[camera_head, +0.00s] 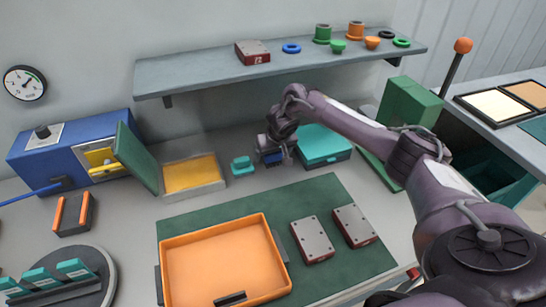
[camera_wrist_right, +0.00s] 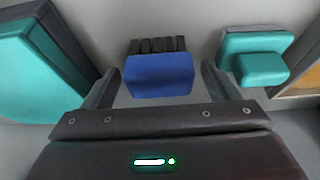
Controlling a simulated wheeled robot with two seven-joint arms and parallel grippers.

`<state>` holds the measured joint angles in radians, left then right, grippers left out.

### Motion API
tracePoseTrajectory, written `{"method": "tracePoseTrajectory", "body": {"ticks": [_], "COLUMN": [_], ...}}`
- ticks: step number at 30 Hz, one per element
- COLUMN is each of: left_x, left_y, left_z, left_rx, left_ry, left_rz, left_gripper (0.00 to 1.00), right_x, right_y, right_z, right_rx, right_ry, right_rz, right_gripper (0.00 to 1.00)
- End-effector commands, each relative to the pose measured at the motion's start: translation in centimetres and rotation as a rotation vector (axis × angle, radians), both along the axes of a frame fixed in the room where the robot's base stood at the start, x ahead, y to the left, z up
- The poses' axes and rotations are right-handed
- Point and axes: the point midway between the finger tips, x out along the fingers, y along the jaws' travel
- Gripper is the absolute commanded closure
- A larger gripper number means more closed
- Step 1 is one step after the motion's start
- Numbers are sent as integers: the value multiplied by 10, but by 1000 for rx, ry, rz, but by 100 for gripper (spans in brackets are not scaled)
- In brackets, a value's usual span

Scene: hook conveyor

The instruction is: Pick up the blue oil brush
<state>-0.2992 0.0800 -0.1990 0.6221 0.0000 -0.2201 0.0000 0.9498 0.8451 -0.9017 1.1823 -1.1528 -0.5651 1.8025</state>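The blue oil brush (camera_wrist_right: 160,76) has a blue block body and a dark, ribbed strip along its far edge. In the right wrist view it lies between the two fingers of my right gripper (camera_wrist_right: 162,88), with a gap on each side. The gripper is open and not touching it. In the head view my right gripper (camera_head: 271,148) is low over the grey bench, and the blue brush (camera_head: 273,157) shows only partly beneath it. My left gripper is not in view.
A teal block (camera_head: 243,166) stands just left of the gripper, and a teal case (camera_head: 322,146) close on its right. A yellow-filled tray (camera_head: 192,175) is further left. An orange tray (camera_head: 225,262) and two grey-red boxes lie on the green mat in front. A shelf (camera_head: 200,75) runs above.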

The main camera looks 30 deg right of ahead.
Motion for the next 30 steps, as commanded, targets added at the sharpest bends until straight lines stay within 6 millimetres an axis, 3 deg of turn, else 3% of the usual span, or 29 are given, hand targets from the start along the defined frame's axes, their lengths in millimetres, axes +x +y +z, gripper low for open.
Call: {"method": "tracePoseTrajectory", "body": {"ticks": [2, 10, 20, 30], "left_x": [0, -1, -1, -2], "left_y": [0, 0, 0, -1], "left_z": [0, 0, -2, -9], "left_rx": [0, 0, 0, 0], "left_ry": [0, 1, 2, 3], "left_rz": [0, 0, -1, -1], "left_gripper": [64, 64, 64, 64], "right_x": [0, 0, 1, 1], "right_y": [0, 0, 0, 0], "right_z": [0, 0, 9, 74], "right_rx": [0, 0, 1, 3], "right_ry": [0, 0, -3, -5], "right_rz": [0, 0, -1, -1], "right_gripper": [29, 65, 66, 66]}}
